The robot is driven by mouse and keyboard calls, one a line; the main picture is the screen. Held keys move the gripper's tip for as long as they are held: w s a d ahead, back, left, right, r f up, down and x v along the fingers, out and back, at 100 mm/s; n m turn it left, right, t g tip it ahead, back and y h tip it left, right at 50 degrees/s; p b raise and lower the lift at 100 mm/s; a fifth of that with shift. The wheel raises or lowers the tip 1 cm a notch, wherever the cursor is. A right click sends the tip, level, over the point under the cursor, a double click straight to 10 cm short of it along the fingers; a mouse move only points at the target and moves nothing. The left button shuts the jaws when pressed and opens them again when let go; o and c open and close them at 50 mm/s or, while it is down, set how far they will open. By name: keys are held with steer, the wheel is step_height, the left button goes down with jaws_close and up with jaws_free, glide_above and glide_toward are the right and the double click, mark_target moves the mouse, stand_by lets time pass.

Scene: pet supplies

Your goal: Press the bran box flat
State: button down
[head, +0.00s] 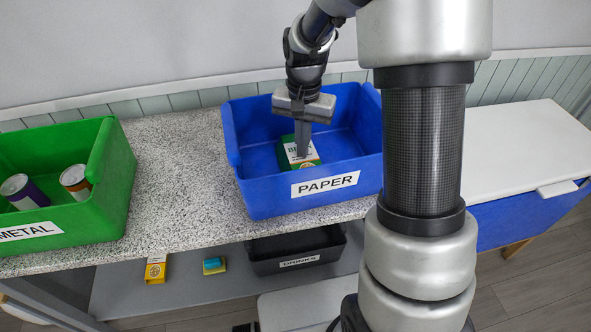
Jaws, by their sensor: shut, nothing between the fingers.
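The bran box (309,163), green and white with dark lettering on top, is in the blue bin labelled PAPER (262,203). My gripper (303,154) points down into the bin with its fingers shut and nothing between them. Its fingertips are over the box's top face and appear to touch it, hiding part of the lettering. The bin's front wall stands close to the box. I cannot tell how tall the box is or whether it is crushed.
A green bin labelled METAL (108,185) holds two cans on the speckled counter (178,165). A black bin (330,254), a yellow box (155,270) and a small yellow and blue item (214,266) are on the shelf below. A white-lidded blue container (520,140) stands at right.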

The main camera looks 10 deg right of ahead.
mark_target(315, 153)
steer(key=shift+f, duration=0.2)
steer(key=shift+d+f+b, duration=0.35)
steer(key=shift+f+b, duration=0.05)
steer(key=shift+f, duration=0.15)
steer(key=shift+d+f+b, duration=1)
steer(key=shift+d+f, duration=0.25)
steer(key=shift+f, duration=0.3)
step_height(315, 153, up, 9)
steer(key=p, duration=0.6)
steer(key=shift+w+r+p, duration=0.1)
steer(key=shift+p, duration=0.3)
